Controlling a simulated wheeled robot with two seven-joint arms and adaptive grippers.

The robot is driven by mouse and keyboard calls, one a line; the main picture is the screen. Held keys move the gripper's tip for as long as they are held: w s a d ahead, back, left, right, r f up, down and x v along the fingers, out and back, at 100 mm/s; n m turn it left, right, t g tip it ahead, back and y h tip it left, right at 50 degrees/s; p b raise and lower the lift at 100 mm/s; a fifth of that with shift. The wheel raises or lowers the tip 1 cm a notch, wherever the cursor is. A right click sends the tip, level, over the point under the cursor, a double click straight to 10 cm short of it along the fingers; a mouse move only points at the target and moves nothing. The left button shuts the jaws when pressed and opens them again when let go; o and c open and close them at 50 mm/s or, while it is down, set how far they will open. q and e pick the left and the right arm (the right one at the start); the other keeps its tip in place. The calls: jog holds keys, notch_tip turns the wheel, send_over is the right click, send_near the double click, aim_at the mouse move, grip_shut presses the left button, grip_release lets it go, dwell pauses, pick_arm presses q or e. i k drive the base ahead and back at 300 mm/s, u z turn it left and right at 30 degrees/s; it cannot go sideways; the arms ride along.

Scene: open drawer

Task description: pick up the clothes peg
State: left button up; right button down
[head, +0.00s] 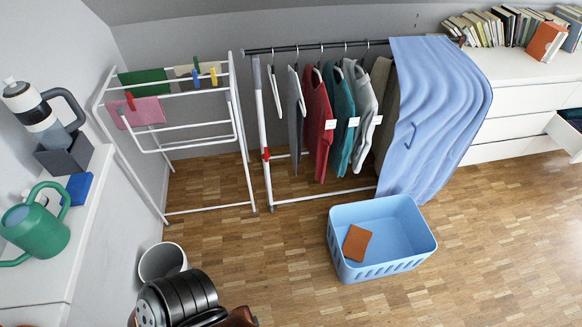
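Several clothes pegs show in the head view. A red peg (130,101) is on the pink cloth (143,112) on the white drying rack. A blue peg (195,78) and a yellow peg (213,76) are on the rack's upper bars, by a pale cloth. A small red peg-like piece (265,155) is on the left post of the clothes rail; it is too small to be sure what it is. Neither of my grippers can be made out in this view, so no peg is seen held.
The white drying rack (238,122) stands against the back wall beside a rail of hanging clothes. A blue basket (385,268) is on the floor. A white bin (162,262) stands near a dark ribbed shape I cannot identify. An open drawer (566,133) is at right. Front-right floor is clear.

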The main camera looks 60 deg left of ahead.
aim_at(129, 96)
jog(key=z, duration=1)
jog(key=i, duration=0.6)
jog(key=u, duration=3.85)
